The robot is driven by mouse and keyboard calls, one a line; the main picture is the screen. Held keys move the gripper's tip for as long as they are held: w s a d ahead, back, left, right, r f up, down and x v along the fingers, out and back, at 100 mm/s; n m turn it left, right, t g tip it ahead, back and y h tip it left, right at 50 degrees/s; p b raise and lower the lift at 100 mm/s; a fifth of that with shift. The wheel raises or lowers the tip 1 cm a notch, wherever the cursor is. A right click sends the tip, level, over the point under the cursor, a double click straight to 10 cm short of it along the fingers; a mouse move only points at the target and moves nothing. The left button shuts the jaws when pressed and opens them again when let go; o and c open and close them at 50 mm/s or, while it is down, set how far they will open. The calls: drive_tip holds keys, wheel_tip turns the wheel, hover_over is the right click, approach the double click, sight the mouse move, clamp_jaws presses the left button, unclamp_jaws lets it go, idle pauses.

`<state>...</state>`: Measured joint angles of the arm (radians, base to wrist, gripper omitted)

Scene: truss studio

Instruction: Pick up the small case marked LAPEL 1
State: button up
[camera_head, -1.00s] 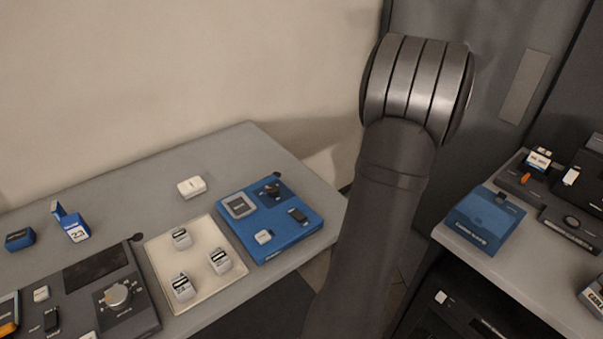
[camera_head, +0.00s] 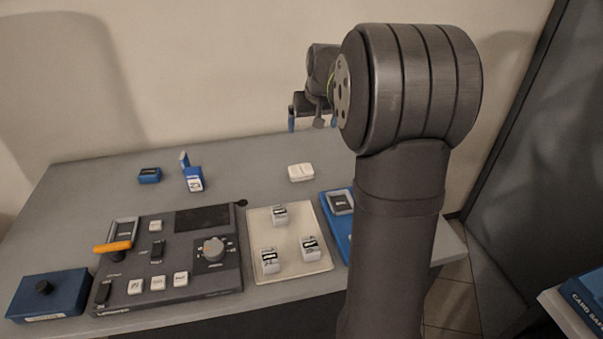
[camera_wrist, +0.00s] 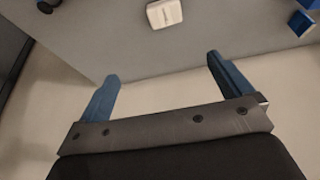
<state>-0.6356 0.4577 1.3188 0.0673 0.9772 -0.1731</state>
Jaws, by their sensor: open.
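Several small cases are in view, but no marking on them is legible, so I cannot tell which reads LAPEL 1. Three small white cases with dark labels stand in a cream tray (camera_head: 292,262): one at the back (camera_head: 280,216), one front left (camera_head: 270,260), one front right (camera_head: 310,248). A flat white case (camera_head: 301,172) lies alone behind the tray; a white case also shows at the top of the wrist view (camera_wrist: 164,13). My gripper (camera_head: 312,121) is open and empty, above the table's back edge. Its blue fingers (camera_wrist: 163,67) are apart with nothing between them.
A dark control panel (camera_head: 175,255) with a knob stands left of the tray, with a blue box (camera_head: 48,295) beside it. A blue case (camera_head: 149,175) and a blue stand (camera_head: 193,180) sit behind. A blue board (camera_head: 340,225) is partly hidden by my arm. The table's back is mostly clear.

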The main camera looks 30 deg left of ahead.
drive_tip(key=s+a+f, duration=0.1)
drive_tip(key=s+a, duration=0.1)
approach(301, 168)
drive_tip(key=f, duration=0.3)
drive_tip(key=shift+a+f, duration=0.1)
drive_tip(key=shift+a, duration=0.15)
drive_tip(key=shift+w+x, duration=0.2)
drive_tip(key=shift+x, duration=1.25)
drive_tip(key=shift+w+x, duration=0.15)
drive_tip(key=shift+x, duration=1.3)
drive_tip(key=shift+a, duration=0.15)
drive_tip(key=c, duration=1.1)
drive_tip(key=shift+r, duration=0.2)
